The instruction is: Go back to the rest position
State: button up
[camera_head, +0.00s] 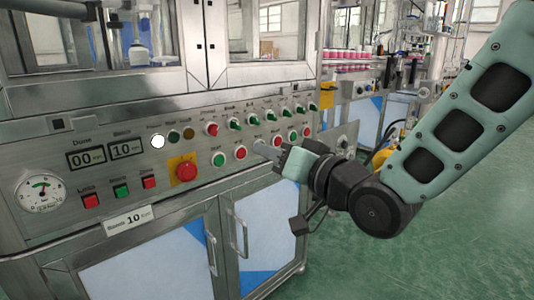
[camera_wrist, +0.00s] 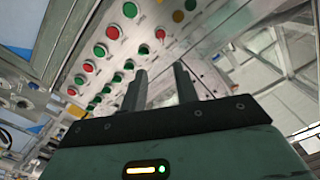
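My gripper (camera_head: 266,150) is in front of the machine's control panel (camera_head: 75,185), near the lower row of push buttons. My arm reaches in from the right. In the wrist view, the two dark fingers of my gripper (camera_wrist: 160,72) stand apart with nothing between them. Whether a fingertip touches the panel cannot be told. Red and green buttons show beyond the fingers in that view. The red emergency stop (camera_head: 186,171) on its yellow plate is left of my gripper.
Steel cabinet doors with handles (camera_head: 241,238) are below the panel. A line with pink-and-white cans (camera_head: 345,60) stands at the back right. The green floor (camera_head: 450,260) at the lower right is clear. Glazed steel doors (camera_head: 265,40) are above the panel.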

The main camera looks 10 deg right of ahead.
jog(key=s+f+n+g+h, duration=0.45)
jog(key=s+f+g, duration=0.35)
jog(key=s+f, duration=0.3)
jog(key=s+d+f+n+g+h, duration=0.1)
jog(key=s+d+f+g+h, duration=0.2)
jog(key=s, duration=0.4)
jog(key=s+d+f+n+g+h, duration=0.1)
jog(key=s+d+n+g+h, duration=0.2)
jog(key=s, duration=0.4)
notch_tip(320, 180, up, 30)
jog(key=m+g+y+p, duration=0.1)
jog(key=p, duration=2.8)
jog(key=shift+w, duration=0.35)
jog(key=shift+a+f+m, duration=0.1)
jog(key=shift+f+m, duration=0.1)
jog(key=shift+m, duration=0.05)
